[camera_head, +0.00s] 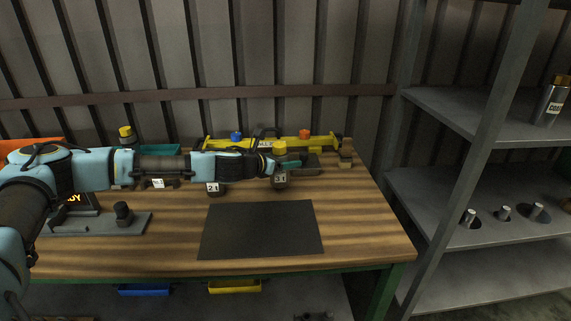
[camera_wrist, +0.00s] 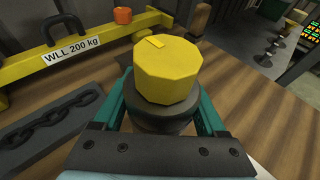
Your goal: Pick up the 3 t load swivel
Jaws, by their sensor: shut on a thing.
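The 3 t load swivel (camera_head: 281,179) has a dark round body with a "3 t" label and a yellow top. It stands at the right back of the wooden workbench, and its yellow cap fills the middle of the wrist view (camera_wrist: 168,70). My gripper (camera_head: 284,163) is shut on it, with green fingers on both sides of the dark body below the cap. They also show in the wrist view (camera_wrist: 163,112). I cannot tell whether its base touches the bench. The 2 t part (camera_head: 213,188) stands just to its left.
A yellow lifting beam (camera_head: 320,141) marked "WLL 200 kg" lies behind, near the wall. A chain lies on a dark plate (camera_wrist: 50,115) to the left in the wrist view. A black mat (camera_head: 262,229) lies bare in front. A grey shelf (camera_head: 500,185) stands right.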

